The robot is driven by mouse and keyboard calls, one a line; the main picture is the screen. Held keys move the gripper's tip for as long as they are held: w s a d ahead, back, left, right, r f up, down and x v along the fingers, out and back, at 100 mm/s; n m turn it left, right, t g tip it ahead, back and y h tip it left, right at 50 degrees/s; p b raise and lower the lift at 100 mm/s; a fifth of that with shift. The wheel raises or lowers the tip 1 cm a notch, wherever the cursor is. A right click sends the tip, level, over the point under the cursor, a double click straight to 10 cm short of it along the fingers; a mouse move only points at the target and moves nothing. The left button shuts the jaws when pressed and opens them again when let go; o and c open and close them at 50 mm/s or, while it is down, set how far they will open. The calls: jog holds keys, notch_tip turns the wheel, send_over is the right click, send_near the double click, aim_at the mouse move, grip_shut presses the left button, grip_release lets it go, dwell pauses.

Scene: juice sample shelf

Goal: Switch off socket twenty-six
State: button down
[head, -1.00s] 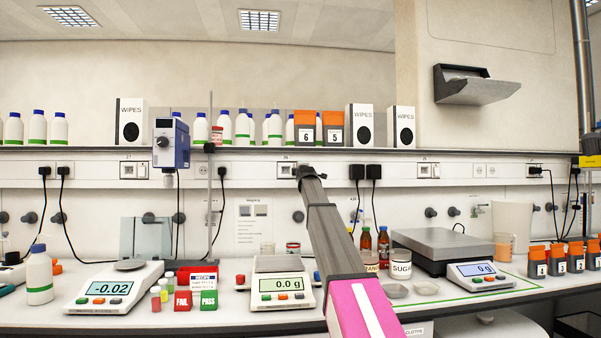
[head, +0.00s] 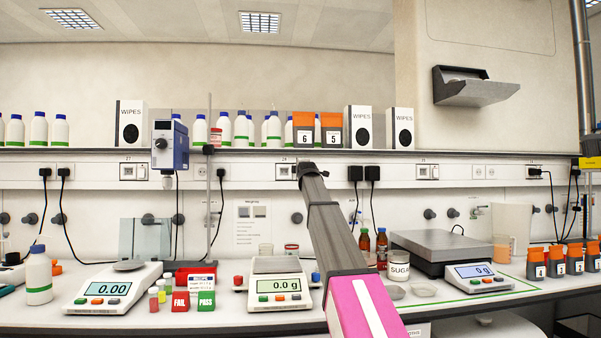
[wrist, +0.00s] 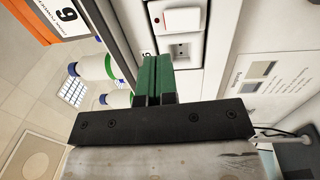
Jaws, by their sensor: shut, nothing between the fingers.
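The socket plate below the middle label (head: 286,159), whose number is too small to read surely, sits on the wall trunking; my gripper (head: 307,168) covers its right part in the head view. In the wrist view a white rocker switch (wrist: 181,20) with a small red mark shows beside a socket outlet (wrist: 180,51) with nothing plugged in. My gripper (wrist: 155,82) has green fingers, closed together and empty. Its tips are close to the plate, beside the outlet and short of the rocker in the picture. I cannot tell whether they touch.
A similar plate (head: 128,172) is to the left and another (head: 423,172) to the right. A shelf edge (head: 240,151) runs just above, carrying orange-topped boxes (head: 304,133) and bottles. Black plugs (head: 355,173) sit just right of my gripper. Balances (head: 279,285) stand on the bench below.

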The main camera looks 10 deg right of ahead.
jog(key=s, duration=0.6)
jog(key=shift+r, duration=0.45)
jog(key=shift+s, duration=0.1)
